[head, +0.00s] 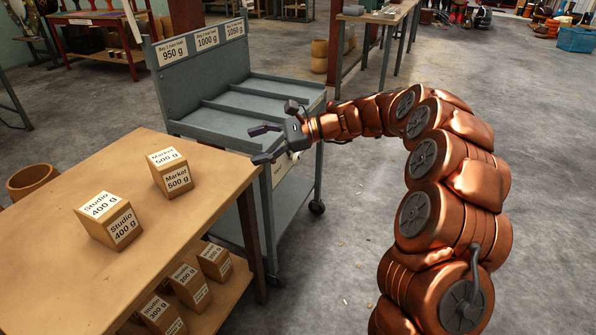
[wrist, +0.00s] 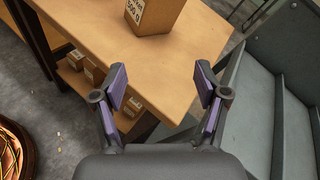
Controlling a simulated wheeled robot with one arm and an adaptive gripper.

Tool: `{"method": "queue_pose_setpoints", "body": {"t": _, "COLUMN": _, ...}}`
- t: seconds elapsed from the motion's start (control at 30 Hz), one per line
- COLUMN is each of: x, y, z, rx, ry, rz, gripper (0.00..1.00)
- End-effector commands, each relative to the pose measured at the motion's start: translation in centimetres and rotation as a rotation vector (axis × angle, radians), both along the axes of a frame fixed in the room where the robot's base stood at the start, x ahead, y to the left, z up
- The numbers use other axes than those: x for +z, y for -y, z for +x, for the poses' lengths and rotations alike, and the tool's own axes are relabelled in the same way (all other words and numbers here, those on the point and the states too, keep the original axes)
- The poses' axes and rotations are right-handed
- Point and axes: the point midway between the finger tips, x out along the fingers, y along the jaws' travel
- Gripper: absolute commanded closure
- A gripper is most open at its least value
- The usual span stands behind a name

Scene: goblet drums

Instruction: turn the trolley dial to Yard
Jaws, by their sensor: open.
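The grey-green trolley (head: 262,120) stands behind the table's right end, with its three-lane top tray also at the right of the wrist view (wrist: 297,125). A pale plate (head: 281,169) shows on its near end, partly behind my gripper. I cannot make out a dial or its setting; that area is small and partly covered. My gripper (head: 260,145) is open and empty, in front of the tray's near right corner, its fingers pointing left toward the table. In the wrist view my gripper (wrist: 161,84) has its fingers spread, with the table's corner beyond them.
The wooden table (head: 60,225) bears two labelled boxes, Studio 400 g (head: 109,219) and Market 500 g (head: 170,172). More weight boxes (head: 190,287) sit on its lower shelf. A round wooden tub (head: 32,181) is at the far left. Open floor lies right of the trolley.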

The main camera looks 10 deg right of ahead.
Motion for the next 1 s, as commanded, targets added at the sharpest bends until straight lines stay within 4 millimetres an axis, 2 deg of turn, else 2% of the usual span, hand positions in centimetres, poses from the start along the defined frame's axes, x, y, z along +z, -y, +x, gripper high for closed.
{"method": "queue_pose_setpoints", "body": {"t": 0.03, "x": -2.5, "y": 1.0, "z": 1.9, "rx": -0.042, "ry": -0.026, "rz": 0.032, "gripper": 0.27}}
{"method": "queue_pose_setpoints", "body": {"t": 0.27, "x": -8.5, "y": 6.2, "z": 8.9, "rx": -0.223, "ry": -0.136, "rz": 0.181, "gripper": 0.27}}
{"method": "queue_pose_setpoints", "body": {"t": 0.5, "x": -15.6, "y": 13.1, "z": 14.6, "rx": -0.399, "ry": -0.225, "rz": 0.314, "gripper": 0.27}}
{"method": "queue_pose_setpoints", "body": {"t": 0.63, "x": -18.8, "y": 16.5, "z": 16.5, "rx": -0.472, "ry": -0.259, "rz": 0.368, "gripper": 0.27}}
{"method": "queue_pose_setpoints", "body": {"t": 0.8, "x": -21.1, "y": 19.3, "z": 17.7, "rx": -0.529, "ry": -0.282, "rz": 0.411, "gripper": 0.27}}
{"method": "queue_pose_setpoints", "body": {"t": 0.9, "x": -21.7, "y": 20.0, "z": 17.9, "rx": -0.544, "ry": -0.289, "rz": 0.422, "gripper": 0.27}}
{"method": "queue_pose_setpoints", "body": {"t": 1.0, "x": -21.9, "y": 19.9, "z": 18.3, "rx": -0.547, "ry": -0.289, "rz": 0.425, "gripper": 0.27}}
